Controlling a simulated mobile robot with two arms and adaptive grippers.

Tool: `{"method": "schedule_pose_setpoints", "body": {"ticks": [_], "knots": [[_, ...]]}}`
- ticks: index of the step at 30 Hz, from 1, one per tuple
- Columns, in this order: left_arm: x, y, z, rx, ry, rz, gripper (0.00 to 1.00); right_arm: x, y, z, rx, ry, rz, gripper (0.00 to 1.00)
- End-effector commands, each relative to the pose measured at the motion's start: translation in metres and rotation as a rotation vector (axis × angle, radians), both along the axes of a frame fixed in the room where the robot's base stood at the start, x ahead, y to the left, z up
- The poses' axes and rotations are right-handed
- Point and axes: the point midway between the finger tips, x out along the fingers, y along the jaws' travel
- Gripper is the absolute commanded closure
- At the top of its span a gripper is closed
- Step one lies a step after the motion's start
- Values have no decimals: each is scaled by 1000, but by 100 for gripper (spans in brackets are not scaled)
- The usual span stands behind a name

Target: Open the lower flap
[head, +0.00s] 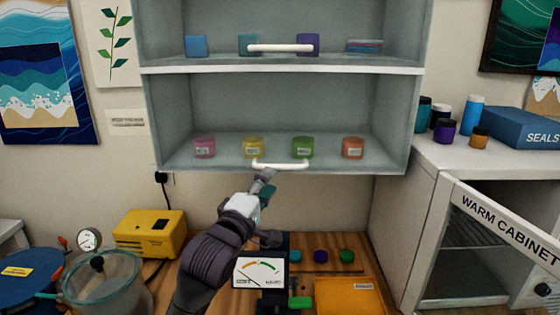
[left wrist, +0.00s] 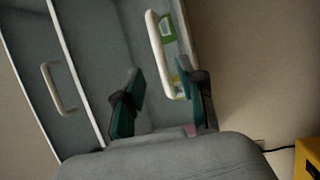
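The wall cabinet has two shelves behind what look like clear flaps. The lower flap (head: 225,150) looks shut, with jars visible through it and a white bar handle (head: 281,166) along its bottom edge. The handle also shows in the left wrist view (left wrist: 161,50). My left gripper (head: 267,178) is just below the handle in the head view. In the left wrist view its two dark green fingers (left wrist: 160,88) are apart, with the handle ahead and between them, nearer the right finger. Whether they touch it I cannot tell. My right gripper is not in view.
The upper flap has its own white handle (head: 281,48). Below are a yellow box (head: 150,235), a clear pot (head: 100,280), a gauge (head: 262,272) and an orange tray (head: 350,297). The warm cabinet (head: 400,210) stands at right with its door (head: 510,235) ajar.

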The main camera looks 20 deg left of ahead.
Motion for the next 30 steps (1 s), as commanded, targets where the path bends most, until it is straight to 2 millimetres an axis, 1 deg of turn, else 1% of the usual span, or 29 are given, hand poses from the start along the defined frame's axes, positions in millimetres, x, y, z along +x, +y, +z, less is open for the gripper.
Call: {"method": "schedule_pose_setpoints", "body": {"ticks": [1, 3, 6, 10, 15, 23, 24, 26, 30], "knots": [[12, -1, 7, 3, 1, 1, 61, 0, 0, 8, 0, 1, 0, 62], [26, -3, 9, 3, 1, 2, 61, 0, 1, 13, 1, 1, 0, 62], [43, -5, 11, 4, 2, 1, 61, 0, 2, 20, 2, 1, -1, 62], [59, -7, 12, 3, 2, 2, 61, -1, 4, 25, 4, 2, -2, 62], [69, -8, 12, 2, 1, 1, 61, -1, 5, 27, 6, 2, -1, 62], [70, -8, 11, 2, 1, 1, 61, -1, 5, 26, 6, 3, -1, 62], [70, -8, 11, 2, 1, 1, 64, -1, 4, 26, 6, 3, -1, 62], [70, -8, 11, 2, 1, 1, 74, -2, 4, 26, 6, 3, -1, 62], [70, -8, 11, 2, 1, 1, 97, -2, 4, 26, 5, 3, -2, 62]]}}
